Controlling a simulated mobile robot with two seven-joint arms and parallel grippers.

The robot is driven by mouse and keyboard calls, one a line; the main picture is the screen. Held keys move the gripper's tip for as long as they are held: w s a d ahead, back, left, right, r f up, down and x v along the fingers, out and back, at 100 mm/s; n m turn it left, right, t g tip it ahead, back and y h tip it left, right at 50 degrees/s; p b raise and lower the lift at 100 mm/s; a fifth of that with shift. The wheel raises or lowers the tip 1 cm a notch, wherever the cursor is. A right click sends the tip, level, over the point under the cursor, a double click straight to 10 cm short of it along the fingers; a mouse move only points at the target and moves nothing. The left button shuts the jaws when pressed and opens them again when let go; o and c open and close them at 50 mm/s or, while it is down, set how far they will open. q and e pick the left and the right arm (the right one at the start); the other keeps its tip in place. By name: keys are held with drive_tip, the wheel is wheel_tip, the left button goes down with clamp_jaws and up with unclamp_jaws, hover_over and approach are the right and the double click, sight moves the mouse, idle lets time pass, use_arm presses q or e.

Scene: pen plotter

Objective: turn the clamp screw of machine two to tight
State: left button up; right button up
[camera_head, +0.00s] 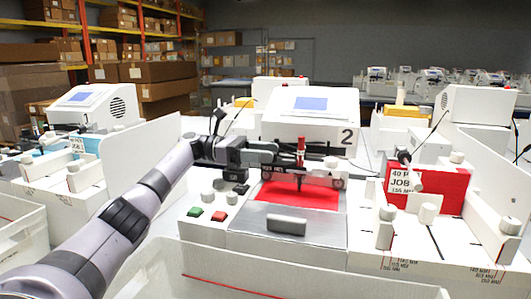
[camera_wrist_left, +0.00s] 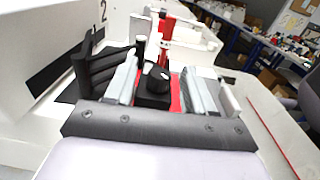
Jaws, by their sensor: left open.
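Machine two (camera_head: 310,118), a white plotter with a "2" on its side, stands in the middle of the head view. A red pen (camera_head: 301,150) stands upright in its carriage above a red sheet (camera_head: 290,195). My left gripper (camera_head: 270,152) reaches in from the left beside the pen. In the left wrist view, a black ridged knob with a white mark, seemingly the clamp screw (camera_wrist_left: 157,78), sits between the two open grey fingers of my left gripper (camera_wrist_left: 163,76). Gaps show on both sides of it. The knob is hidden in the head view. My right gripper is not in view.
Green (camera_head: 195,212) and red (camera_head: 219,216) buttons are on the machine's front left. A white bin (camera_head: 300,275) stands in front. A red job card (camera_head: 445,190) stands at right among white posts. Another plotter (camera_head: 95,105) is at left.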

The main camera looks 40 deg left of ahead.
use_arm(q)
drive_tip(key=b+v, duration=0.1)
drive_tip(key=v, duration=0.5)
drive_tip(key=shift+a, duration=0.1)
drive_tip(key=shift+s+a, duration=0.2)
idle(0.4)
